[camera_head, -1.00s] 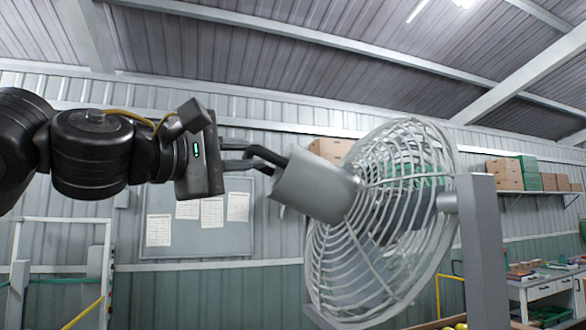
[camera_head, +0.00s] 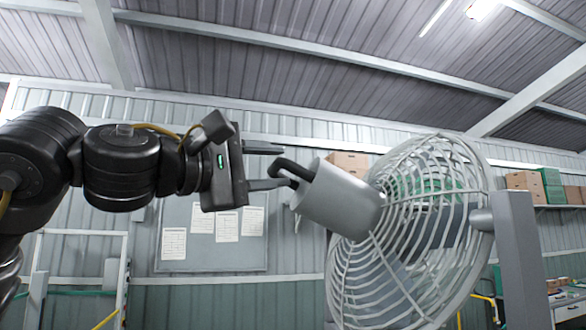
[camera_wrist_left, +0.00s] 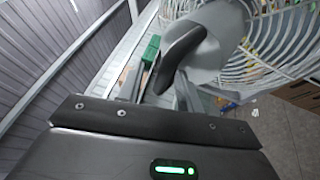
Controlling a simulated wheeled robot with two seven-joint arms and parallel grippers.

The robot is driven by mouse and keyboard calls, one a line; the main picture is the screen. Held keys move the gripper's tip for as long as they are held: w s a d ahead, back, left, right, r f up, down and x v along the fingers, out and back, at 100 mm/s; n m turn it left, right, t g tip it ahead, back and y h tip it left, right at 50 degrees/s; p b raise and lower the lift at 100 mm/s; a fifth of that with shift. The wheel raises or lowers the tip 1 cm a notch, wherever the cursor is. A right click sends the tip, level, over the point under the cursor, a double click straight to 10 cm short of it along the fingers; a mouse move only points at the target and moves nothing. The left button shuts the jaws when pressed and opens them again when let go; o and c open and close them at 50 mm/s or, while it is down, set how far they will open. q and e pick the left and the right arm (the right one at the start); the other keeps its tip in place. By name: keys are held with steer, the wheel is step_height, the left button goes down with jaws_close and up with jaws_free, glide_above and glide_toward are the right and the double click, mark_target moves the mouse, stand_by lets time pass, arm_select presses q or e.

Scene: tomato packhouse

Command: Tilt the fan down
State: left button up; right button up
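The grey fan (camera_head: 410,235) has a round wire cage on a grey post. Its cylindrical motor housing (camera_head: 343,195) points back toward my left arm. The housing's rear end sits higher than its cage end, so the fan faces right and somewhat down. A black bent handle (camera_head: 290,166) sticks out of the housing's rear. My left gripper (camera_head: 284,167) is open, one finger above the handle and one below it. Whether a finger touches the handle is unclear. The left wrist view shows the handle (camera_wrist_left: 180,52) just ahead of the gripper. My right gripper is not in view.
The fan's post (camera_head: 520,255) stands at the right. Behind are a notice board (camera_head: 180,253) on the corrugated wall, a shelf with cardboard boxes (camera_head: 522,181) and a green crate, and a workbench at the far right.

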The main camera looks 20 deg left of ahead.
arm_select(q)
steer(key=b+v, duration=0.4)
steer(key=v, duration=0.5)
steer(key=shift+s, duration=0.35)
